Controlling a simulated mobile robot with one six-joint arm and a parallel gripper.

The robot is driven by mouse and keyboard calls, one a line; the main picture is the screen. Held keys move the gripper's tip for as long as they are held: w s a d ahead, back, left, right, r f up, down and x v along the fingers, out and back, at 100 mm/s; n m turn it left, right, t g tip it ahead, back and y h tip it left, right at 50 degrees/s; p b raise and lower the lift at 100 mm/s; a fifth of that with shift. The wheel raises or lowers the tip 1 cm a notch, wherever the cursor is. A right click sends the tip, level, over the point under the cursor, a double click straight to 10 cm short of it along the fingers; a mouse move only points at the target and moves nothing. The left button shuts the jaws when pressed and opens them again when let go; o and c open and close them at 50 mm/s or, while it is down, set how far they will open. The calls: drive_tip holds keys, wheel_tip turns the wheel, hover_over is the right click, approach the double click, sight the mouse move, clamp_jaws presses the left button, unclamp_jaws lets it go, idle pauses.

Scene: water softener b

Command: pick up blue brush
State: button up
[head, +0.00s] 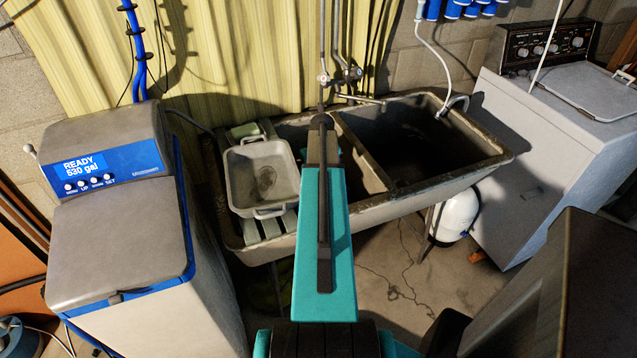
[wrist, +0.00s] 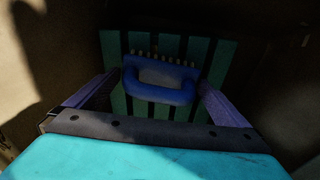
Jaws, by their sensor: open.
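The blue brush (wrist: 160,92) shows in the wrist view, with a looped handle and a row of pale bristle tufts along its far edge. It lies over a teal slatted rack (wrist: 219,62). My gripper (wrist: 158,82) is open, with one finger at the left of the brush and one at the right. The brush appears between the fingers or just beyond them; I cannot tell how deep. In the head view my teal arm covers this spot, and neither the brush nor the gripper's fingers can be made out.
A double stone sink (head: 423,187) stands ahead, its right basin empty-looking. A grey tub (head: 243,196) sits on slats over its left end. A water softener (head: 120,235) stands at left, a washing machine (head: 545,160) at right. The faucet (head: 345,78) rises behind the sink.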

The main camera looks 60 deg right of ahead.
drive_tip(key=shift+w+f, duration=0.1)
drive_tip(key=shift+f, duration=0.6)
drive_tip(key=c, duration=1.1)
drive_tip(key=shift+r, duration=0.15)
drive_tip(key=shift+r+b, duration=0.95)
drive_tip(key=shift+r, duration=3.95)
